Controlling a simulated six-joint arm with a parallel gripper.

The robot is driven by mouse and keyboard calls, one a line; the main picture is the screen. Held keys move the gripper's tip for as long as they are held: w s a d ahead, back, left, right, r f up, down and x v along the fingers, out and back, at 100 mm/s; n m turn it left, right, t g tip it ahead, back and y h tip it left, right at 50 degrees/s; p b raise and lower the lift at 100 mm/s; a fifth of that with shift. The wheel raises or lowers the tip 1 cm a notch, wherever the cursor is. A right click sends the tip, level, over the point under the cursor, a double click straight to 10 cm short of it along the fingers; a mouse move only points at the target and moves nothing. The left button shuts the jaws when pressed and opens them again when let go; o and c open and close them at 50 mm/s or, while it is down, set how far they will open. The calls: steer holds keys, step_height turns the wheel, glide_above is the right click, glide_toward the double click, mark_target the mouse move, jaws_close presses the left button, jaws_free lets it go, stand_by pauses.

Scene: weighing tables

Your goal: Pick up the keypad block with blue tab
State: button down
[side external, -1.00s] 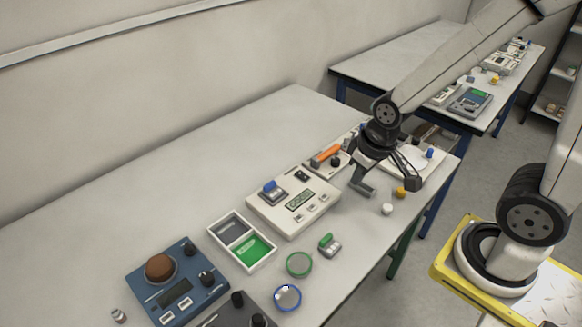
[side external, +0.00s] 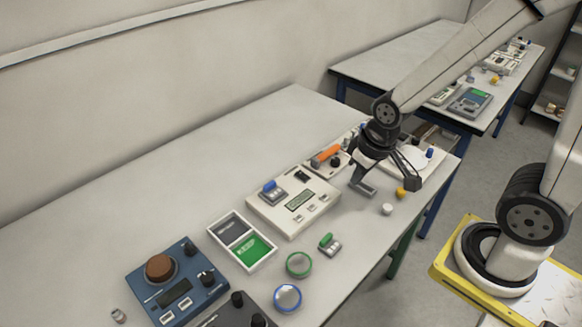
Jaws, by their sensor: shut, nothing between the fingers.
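The keypad block with blue tab (side external: 272,194) is a small grey block with a blue top piece. It sits on the left part of the white scale (side external: 322,207), near the middle of the table. My gripper (side external: 365,188) is shut and empty. It hangs to the right of the white scale, well apart from the block. A similar small block with a green tab (side external: 329,244) lies on the table in front of the scale.
A two-part tray (side external: 216,235) with dark and green compartments stands left of the scale. A blue scale (side external: 143,290) with a brown round object is at the lower left. Green (side external: 299,265) and blue (side external: 288,298) rings lie in front. The back of the table (side external: 200,150) is clear.

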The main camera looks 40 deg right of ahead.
stand_by(0.4)
jaws_free()
steer(key=shift+w, duration=0.1)
steer(key=n+g, duration=0.3)
steer(key=n, duration=1.5)
glide_toward(272, 192)
steer(key=shift+s+a+f, duration=0.1)
steer(key=shift+s+f, duration=0.15)
steer(key=shift+s, duration=0.15)
steer(key=shift+f, duration=1.3)
steer(key=shift+f, duration=0.1)
steer(key=shift+w+f, duration=0.1)
steer(key=shift+f, duration=1.15)
steer(key=shift+w+f, duration=0.15)
steer(key=shift+f, duration=1.1)
